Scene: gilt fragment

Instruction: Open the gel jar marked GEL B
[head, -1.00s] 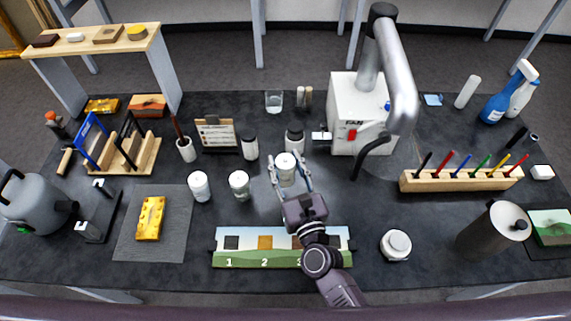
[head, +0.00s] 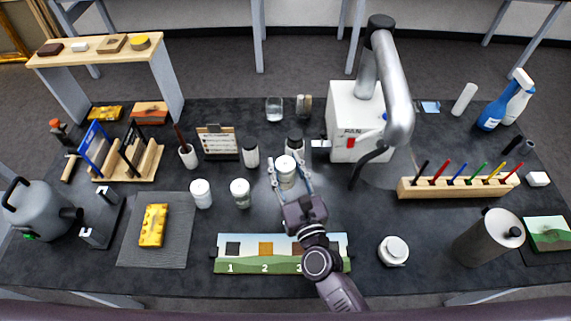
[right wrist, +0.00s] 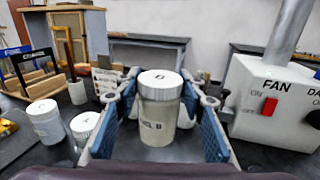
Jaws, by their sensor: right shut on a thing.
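The jar marked GEL B (right wrist: 160,118) is pale and cylindrical, with a white lid (right wrist: 161,78) on top. It stands upright between the blue-padded fingers of my right gripper (right wrist: 160,100), which is shut on its body. In the head view the same jar (head: 286,180) is near the table's middle, with the right gripper (head: 288,172) around it from the front. Two similar white-lidded jars (head: 201,193) (head: 240,193) stand to its left, their labels unreadable. My left gripper is not in view.
A white fan box (head: 350,125) with a grey duct stands behind right. A numbered strip (head: 250,267) lies in front, partly under my arm. Dark bottles (head: 250,152) (head: 295,143) stand behind the jars. A round white-lidded item (head: 393,250) sits front right.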

